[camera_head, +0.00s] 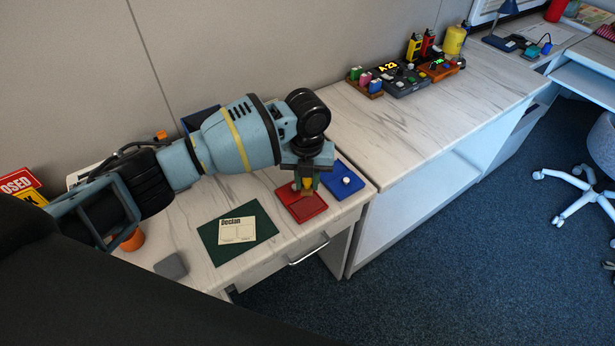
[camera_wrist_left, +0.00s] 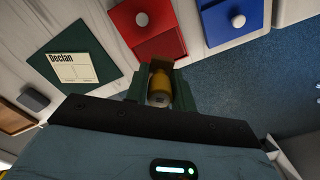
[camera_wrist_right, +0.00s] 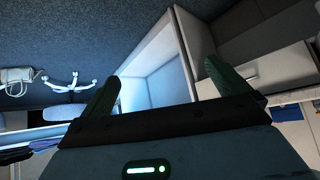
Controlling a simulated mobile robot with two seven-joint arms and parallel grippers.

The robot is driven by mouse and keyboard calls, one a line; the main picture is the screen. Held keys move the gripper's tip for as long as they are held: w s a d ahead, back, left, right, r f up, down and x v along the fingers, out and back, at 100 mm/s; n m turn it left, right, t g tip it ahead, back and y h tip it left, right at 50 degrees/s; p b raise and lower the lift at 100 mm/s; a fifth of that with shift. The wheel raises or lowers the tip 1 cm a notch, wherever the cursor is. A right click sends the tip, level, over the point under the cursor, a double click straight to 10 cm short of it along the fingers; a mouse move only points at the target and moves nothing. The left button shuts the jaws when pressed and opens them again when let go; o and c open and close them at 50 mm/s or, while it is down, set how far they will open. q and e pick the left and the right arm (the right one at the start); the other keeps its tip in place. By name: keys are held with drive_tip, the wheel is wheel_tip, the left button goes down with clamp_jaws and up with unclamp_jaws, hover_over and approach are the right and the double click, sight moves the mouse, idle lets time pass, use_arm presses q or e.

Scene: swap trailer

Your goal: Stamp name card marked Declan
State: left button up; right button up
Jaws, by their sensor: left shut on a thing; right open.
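The name card marked Declan (camera_head: 237,231) lies flat on a dark green mat (camera_head: 262,222); it also shows in the left wrist view (camera_wrist_left: 76,67). My left gripper (camera_head: 306,182) is shut on a stamp with a yellow handle (camera_wrist_left: 160,86), which points down over the red pad (camera_head: 308,210). I cannot tell whether the stamp touches the pad. The red pad, with a pale knob, also shows in the left wrist view (camera_wrist_left: 164,44). A blue pad (camera_head: 343,188) with a white knob lies to its right. My right gripper (camera_wrist_right: 160,88) is open and empty, away from the card.
A grey block (camera_head: 171,267) and an orange cup (camera_head: 133,240) are left of the mat. A drawer handle (camera_head: 308,250) juts from the desk front. Small devices (camera_head: 403,77) stand at the back of the right-hand counter, whose front is clear. An office chair (camera_head: 601,150) is far right.

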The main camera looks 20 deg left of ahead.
use_arm(q)
drive_tip(key=b, duration=0.2)
hover_over(307, 206)
wheel_tip(307, 206, down, 5)
drive_tip(key=shift+f, duration=0.2)
drive_tip(key=shift+w, duration=0.1)
use_arm(e)
drive_tip(key=f, duration=0.1)
drive_tip(key=s+f, duration=0.1)
drive_tip(key=f, duration=0.1)
drive_tip(key=shift+s+a, duration=0.15)
use_arm(q)
drive_tip(key=shift+f, duration=0.15)
use_arm(e)
drive_tip(key=shift+s+f+g, duration=0.2)
drive_tip(key=shift+s+g, duration=0.2)
drive_tip(key=shift+s, duration=0.15)
use_arm(q)
drive_tip(key=shift+f+b, duration=0.15)
drive_tip(key=shift+b, duration=0.15)
drive_tip(key=shift+f, duration=0.2)
use_arm(e)
drive_tip(key=shift+w+f, duration=0.1)
drive_tip(key=shift+w, duration=0.25)
drive_tip(key=shift+s, duration=0.4)
use_arm(q)
drive_tip(key=shift+f, duration=0.15)
use_arm(e)
drive_tip(key=shift+w+r, duration=0.2)
drive_tip(key=shift+w, duration=0.3)
